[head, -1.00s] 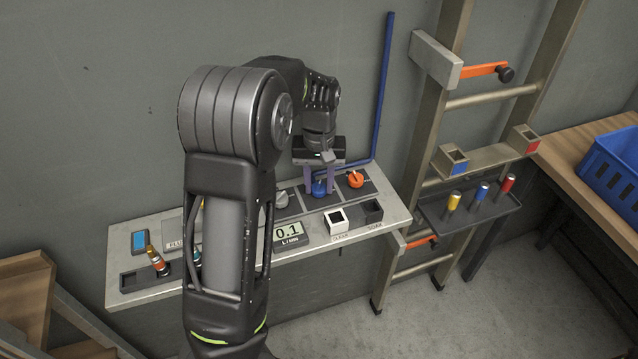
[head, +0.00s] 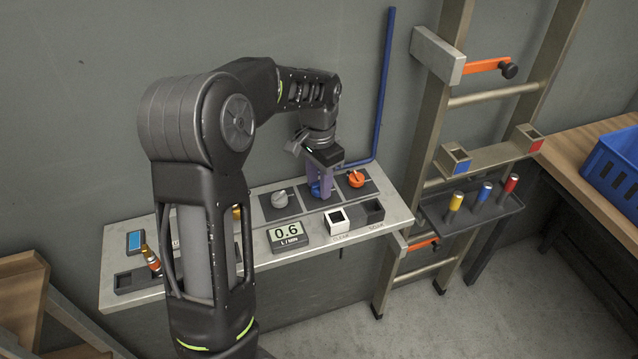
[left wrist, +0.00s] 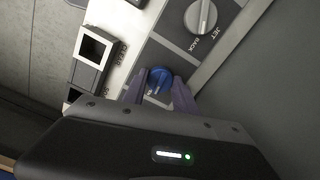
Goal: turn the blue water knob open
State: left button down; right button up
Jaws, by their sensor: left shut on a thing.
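The blue water knob (head: 316,190) sits on a dark plate on the sloping panel, between a grey knob and an orange knob. My left gripper (head: 321,186) reaches down from above, and its purple fingers are shut on the blue knob, one on each side. In the left wrist view the blue knob (left wrist: 159,80) shows between the two fingers (left wrist: 158,92), with a pale pointer mark on it. The flow display (head: 287,235) on the panel reads 0.6 L/MIN. My right gripper is in neither view.
The grey knob (head: 281,199) and orange knob (head: 356,179) stand close on either side. A white square holder (head: 337,221) is in front. A blue pipe (head: 385,90) rises behind, and a ladder (head: 429,130) stands to the right.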

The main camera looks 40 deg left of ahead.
pick_arm(q)
jog(key=shift+m, duration=0.6)
jog(key=c, duration=1)
grip_release()
jog(key=shift+o, duration=0.2)
jog(key=shift+r, duration=0.1)
notch_tip(320, 180, up, 8)
jog(key=shift+f+b, duration=0.2)
jog(key=shift+b, duration=0.3)
